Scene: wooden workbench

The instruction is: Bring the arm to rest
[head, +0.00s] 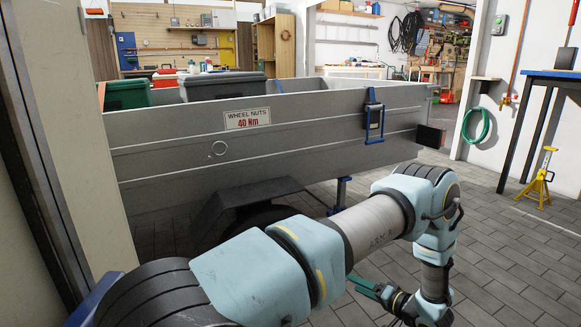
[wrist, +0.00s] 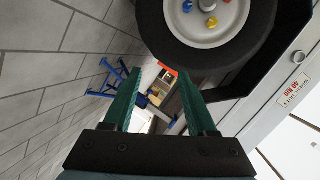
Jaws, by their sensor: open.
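My gripper (head: 364,286) hangs low at the lower right of the head view, its green fingers pointing left toward the trailer. In the wrist view, the two green fingers of my gripper (wrist: 160,73) stand well apart with nothing between them. My pale blue and grey arm stretches from the lower left across the head view and bends down at the right.
The grey trailer (head: 290,145) fills the middle, with a green bin (head: 128,94) and a dark bin (head: 222,86) in it. A blue stand (wrist: 110,78) is on the tiled floor. A yellow axle stand (head: 540,178) and a blue bench (head: 552,75) are right. Floor between is clear.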

